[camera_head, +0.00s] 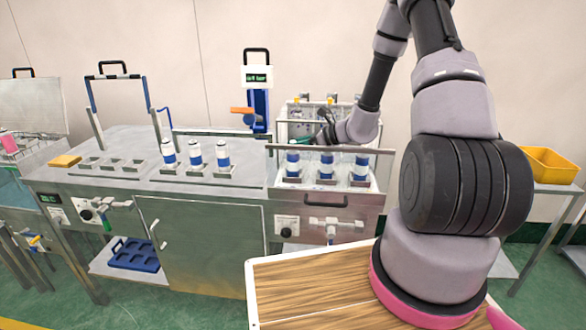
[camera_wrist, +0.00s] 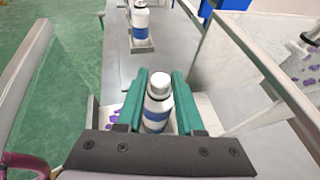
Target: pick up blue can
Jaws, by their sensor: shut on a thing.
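My gripper (camera_wrist: 157,95) has green fingers on either side of a white can with a blue band (camera_wrist: 157,112) and is shut on it. The can's white cap points up between the fingers; its base is hidden by the gripper body. In the head view my gripper (camera_head: 303,138) is low behind the right-hand row of blue-and-white cans (camera_head: 326,166); which can it holds is hard to tell there. Another row of white-and-blue cans (camera_head: 195,155) stands in holders to the left. One such can (camera_wrist: 140,20) stands beyond the fingers in the wrist view.
Raised rails and metal walls (camera_wrist: 230,50) border the gripper closely. Empty square holders (camera_head: 112,165) and a yellow block (camera_head: 65,161) are on the bench's left. A blue-framed device (camera_head: 257,90) stands behind. A yellow bin (camera_head: 551,165) is at right.

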